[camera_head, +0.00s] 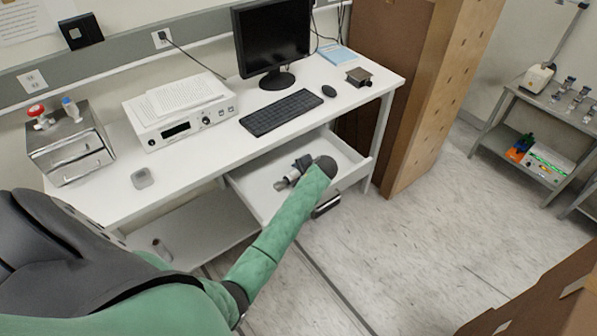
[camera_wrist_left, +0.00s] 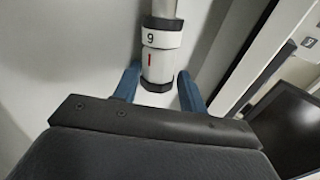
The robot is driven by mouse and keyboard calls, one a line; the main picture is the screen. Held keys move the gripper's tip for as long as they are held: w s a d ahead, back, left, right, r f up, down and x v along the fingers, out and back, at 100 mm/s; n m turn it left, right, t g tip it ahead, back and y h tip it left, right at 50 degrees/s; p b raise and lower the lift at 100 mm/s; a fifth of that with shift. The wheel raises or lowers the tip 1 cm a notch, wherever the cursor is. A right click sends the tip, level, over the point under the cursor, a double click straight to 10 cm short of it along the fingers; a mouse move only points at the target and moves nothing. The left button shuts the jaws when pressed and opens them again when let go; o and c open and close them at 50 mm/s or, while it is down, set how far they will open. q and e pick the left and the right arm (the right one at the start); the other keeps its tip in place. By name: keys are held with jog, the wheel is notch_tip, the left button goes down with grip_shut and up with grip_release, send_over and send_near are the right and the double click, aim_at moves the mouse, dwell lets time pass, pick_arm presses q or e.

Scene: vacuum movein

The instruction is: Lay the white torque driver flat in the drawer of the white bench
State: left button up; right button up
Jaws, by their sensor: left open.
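The drawer (camera_head: 262,203) of the white bench (camera_head: 222,137) is pulled out. My left arm reaches over it. My left gripper (camera_head: 297,173) is inside the drawer's outline and low over its floor. The white torque driver (camera_head: 281,185) shows partly beside the gripper; the gripper and arm hide the rest. In the left wrist view the driver (camera_wrist_left: 162,50) is a white cylinder with dark bands and markings. Its near end lies between the two blue fingertips of my open left gripper (camera_wrist_left: 159,88). I cannot tell whether it touches the drawer floor. My right gripper is not in view.
On the bench top stand a monitor (camera_head: 271,40), a keyboard (camera_head: 281,112), a white instrument (camera_head: 180,120) with papers and a small metal drawer unit (camera_head: 70,150). A tall brown cabinet (camera_head: 425,90) stands right of the bench.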

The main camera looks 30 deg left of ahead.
pick_arm(q)
jog(key=shift+o, duration=0.2)
jog(key=b+v, duration=0.2)
jog(key=v, duration=0.4)
jog(key=shift+s+d+r+b, duration=0.15)
jog(key=shift+d+b, duration=0.1)
jog(key=shift+b, duration=0.15)
jog(key=shift+d+r, duration=0.1)
jog(key=shift+r, duration=0.2)
